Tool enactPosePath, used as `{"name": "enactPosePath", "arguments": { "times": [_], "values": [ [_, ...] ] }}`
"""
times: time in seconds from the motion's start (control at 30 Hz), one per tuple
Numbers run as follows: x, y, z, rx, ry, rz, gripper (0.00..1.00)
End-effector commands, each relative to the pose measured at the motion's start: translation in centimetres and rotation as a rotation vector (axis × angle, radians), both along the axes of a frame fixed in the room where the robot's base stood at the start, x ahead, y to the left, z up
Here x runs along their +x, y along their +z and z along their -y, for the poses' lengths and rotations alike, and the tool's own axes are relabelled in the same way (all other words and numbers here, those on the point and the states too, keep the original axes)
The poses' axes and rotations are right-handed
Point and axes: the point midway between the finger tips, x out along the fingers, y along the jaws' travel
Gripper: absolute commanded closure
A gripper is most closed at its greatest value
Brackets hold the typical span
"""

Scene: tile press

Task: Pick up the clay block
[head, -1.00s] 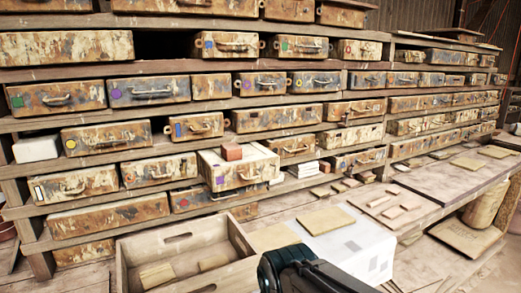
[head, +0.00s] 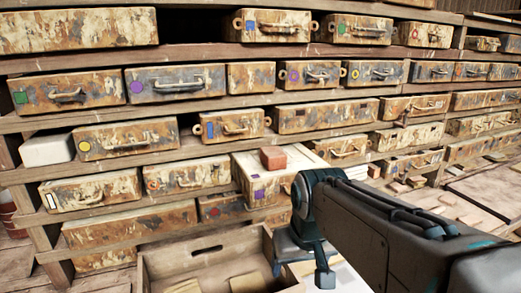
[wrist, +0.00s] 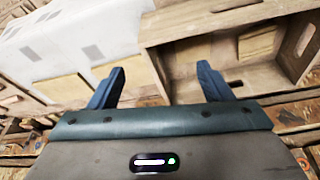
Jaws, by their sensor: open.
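The clay block (head: 273,159) is a small reddish-brown brick. The clay block is not visible in the wrist view.
Shelves of worn drawers (head: 100,138) fill the back. An open wooden crate (head: 165,258) stands below, and shows in the wrist view too (wrist: 205,35). A white box (wrist: 75,35) lies beside it. Space above the block is limited by the shelf board behind.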

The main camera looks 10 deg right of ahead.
Motion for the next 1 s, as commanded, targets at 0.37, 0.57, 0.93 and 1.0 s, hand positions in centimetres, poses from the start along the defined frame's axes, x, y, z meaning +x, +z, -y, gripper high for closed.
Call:
{"name": "enactPosePath", "arguments": {
  "times": [0.37, 0.57, 0.93, 1.0],
  "values": [
    [12.3, 16.1, 0.2, 0.002, 0.066, 0.060, 0.27],
    [16.8, 22.1, 0.6, 0.008, 0.096, 0.089, 0.27],
    [19.9, 24.6, 1.1, 0.013, 0.120, 0.106, 0.27],
    [20.3, 23.5, 1.0, 0.013, 0.120, 0.105, 0.27]
  ]
}}
